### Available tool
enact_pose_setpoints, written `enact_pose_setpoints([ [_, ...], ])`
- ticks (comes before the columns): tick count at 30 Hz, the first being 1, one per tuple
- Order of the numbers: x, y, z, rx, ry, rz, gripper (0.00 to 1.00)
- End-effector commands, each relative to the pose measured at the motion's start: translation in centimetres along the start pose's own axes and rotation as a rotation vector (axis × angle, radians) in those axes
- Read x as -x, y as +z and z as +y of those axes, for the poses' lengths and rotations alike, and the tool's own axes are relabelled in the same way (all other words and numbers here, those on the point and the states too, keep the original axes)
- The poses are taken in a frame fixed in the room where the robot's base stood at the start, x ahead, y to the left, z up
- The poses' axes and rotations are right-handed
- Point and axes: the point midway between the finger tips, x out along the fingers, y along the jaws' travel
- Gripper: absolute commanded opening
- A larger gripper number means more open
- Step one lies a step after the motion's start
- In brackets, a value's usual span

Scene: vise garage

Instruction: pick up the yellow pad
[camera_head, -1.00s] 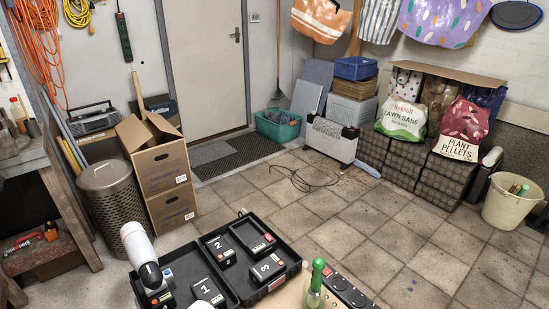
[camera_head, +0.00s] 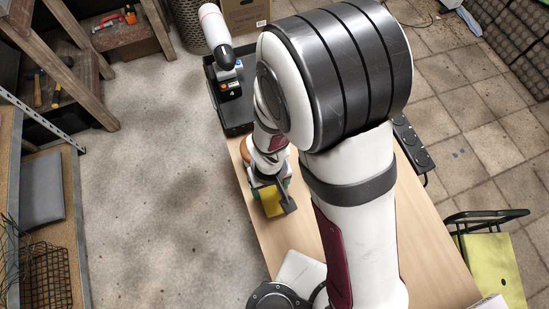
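The yellow pad (camera_head: 271,203) shows as a small yellow patch near the left edge of the light wooden workbench top (camera_head: 262,236). My gripper (camera_head: 278,197) is right at the pad, with a dark finger along the pad's right side. The upper part of the pad is hidden behind the gripper. The other finger is not clear, so I cannot tell whether the fingers touch the pad or whether it is lifted off the bench.
A black case (camera_head: 236,108) with a numbered block (camera_head: 231,91) lies at the bench's far end. A black power strip (camera_head: 411,142) runs along the right edge. A wire basket (camera_head: 46,277) is at lower left. My arm covers much of the bench.

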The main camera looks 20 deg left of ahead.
Motion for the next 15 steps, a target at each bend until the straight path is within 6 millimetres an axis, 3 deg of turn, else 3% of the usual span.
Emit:
enact_pose_setpoints([
  [1,0.01,0.00,0.00,0.000,0.000,0.000,0.64],
  [8,0.02,0.00,0.00,0.000,0.000,0.000,0.23],
  [15,0.12,-0.01,0.00,0.000,0.000,0.000,0.21],
])
